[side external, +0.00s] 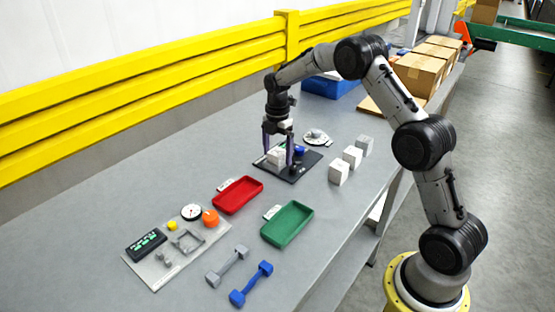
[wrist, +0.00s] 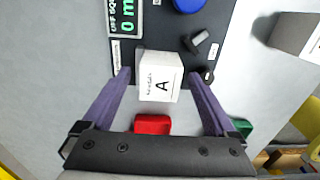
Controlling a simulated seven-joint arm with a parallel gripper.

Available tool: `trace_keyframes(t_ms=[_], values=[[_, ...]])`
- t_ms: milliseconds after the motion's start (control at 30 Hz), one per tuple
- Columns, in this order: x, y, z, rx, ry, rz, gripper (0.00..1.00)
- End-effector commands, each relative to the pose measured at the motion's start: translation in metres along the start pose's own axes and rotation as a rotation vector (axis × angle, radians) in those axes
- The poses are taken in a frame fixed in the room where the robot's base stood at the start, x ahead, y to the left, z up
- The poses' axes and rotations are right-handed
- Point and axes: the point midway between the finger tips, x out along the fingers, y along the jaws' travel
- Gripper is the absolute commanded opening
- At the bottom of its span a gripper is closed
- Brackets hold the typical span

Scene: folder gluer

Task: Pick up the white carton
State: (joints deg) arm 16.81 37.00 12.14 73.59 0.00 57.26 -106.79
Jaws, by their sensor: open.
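A white carton (side external: 276,157) stands on a black plate (side external: 290,173) in the middle of the table. In the wrist view the carton (wrist: 161,76) shows a printed letter A and small text. My gripper (side external: 278,146) points down over the carton. In the wrist view my gripper (wrist: 160,82) is open, with one purple finger on each side of the carton. Gaps seem to show beside the carton, but I cannot tell whether a finger touches it. The fingers partly hide the carton in the side view.
Several white blocks (side external: 353,156) stand in a row right of the plate. A blue round part (side external: 299,150) is close beside the gripper. A red tray (side external: 238,195) and a green tray (side external: 288,224) lie in front. A yellow rail (side external: 150,95) runs behind the table.

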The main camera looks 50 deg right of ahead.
Motion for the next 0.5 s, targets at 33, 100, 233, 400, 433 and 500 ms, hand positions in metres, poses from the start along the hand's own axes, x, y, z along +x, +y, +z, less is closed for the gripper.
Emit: trace_keyframes(t_ms=[33, 100, 233, 400, 433, 500], values=[[0.0017, -0.0001, 0.0000, 0.000, 0.000, 0.000, 0.93], [0.0020, 0.0000, 0.0000, 0.000, 0.000, 0.000, 0.93], [0.0017, 0.0000, 0.0000, 0.000, 0.000, 0.000, 0.93], [0.0015, 0.0000, 0.0001, 0.000, 0.000, 0.000, 0.62], [0.0015, 0.0000, 0.0001, 0.000, 0.000, 0.000, 0.56], [0.0014, 0.0000, 0.0000, 0.000, 0.000, 0.000, 0.44]])
